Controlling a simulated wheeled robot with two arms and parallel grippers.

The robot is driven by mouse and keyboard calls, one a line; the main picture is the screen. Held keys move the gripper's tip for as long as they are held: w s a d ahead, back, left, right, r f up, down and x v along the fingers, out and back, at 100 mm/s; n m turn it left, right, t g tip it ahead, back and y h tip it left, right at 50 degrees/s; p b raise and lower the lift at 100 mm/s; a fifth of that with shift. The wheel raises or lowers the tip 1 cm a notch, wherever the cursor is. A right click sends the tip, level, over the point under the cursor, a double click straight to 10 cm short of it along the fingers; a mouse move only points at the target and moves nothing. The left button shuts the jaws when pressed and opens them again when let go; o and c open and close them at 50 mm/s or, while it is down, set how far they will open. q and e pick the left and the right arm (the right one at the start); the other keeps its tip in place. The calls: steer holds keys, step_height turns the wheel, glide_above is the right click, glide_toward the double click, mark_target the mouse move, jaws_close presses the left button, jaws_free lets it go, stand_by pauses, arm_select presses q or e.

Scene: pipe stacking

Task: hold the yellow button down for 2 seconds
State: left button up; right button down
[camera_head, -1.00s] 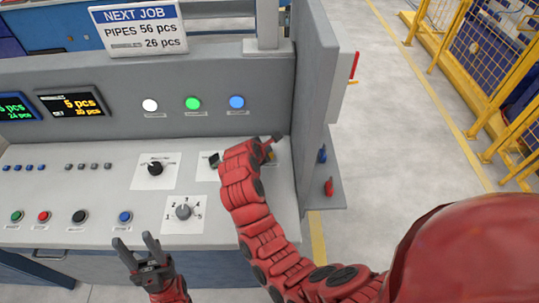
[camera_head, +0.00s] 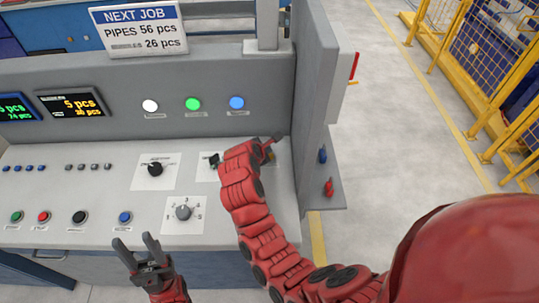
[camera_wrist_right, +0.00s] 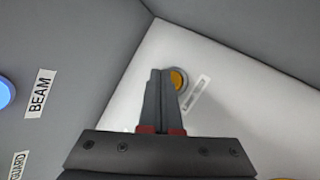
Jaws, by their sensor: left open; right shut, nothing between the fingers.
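The yellow button (camera_wrist_right: 179,79) sits on the pale panel in the right wrist view, a round orange-yellow cap in a grey ring. My right gripper (camera_wrist_right: 161,71) is shut and empty, its fingers together over the button's left side and hiding part of it. I cannot tell whether the tips touch the button or whether it is pressed in. In the head view my right arm reaches over the right end of the console and largely hides that spot. My left gripper (camera_head: 134,240) is open and empty near the console's front edge.
The console has a black selector knob (camera_head: 155,169), a numbered grey dial (camera_head: 183,212) and a blue button (camera_head: 125,218). White, green and blue lights line the upright panel. A grey side wall (camera_head: 315,110) stands close to the right arm.

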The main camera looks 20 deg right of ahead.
steer(key=shift+f, duration=0.15)
stand_by(0.7)
steer(key=shift+f+p, duration=0.15)
steer(key=shift+p, duration=0.15)
steer(key=shift+f, duration=0.15)
steer(key=shift+f, duration=0.4)
stand_by(2.4)
steer(key=shift+r, duration=0.15)
stand_by(0.4)
steer(key=shift+r+p, duration=0.7)
steer(key=shift+p, duration=0.35)
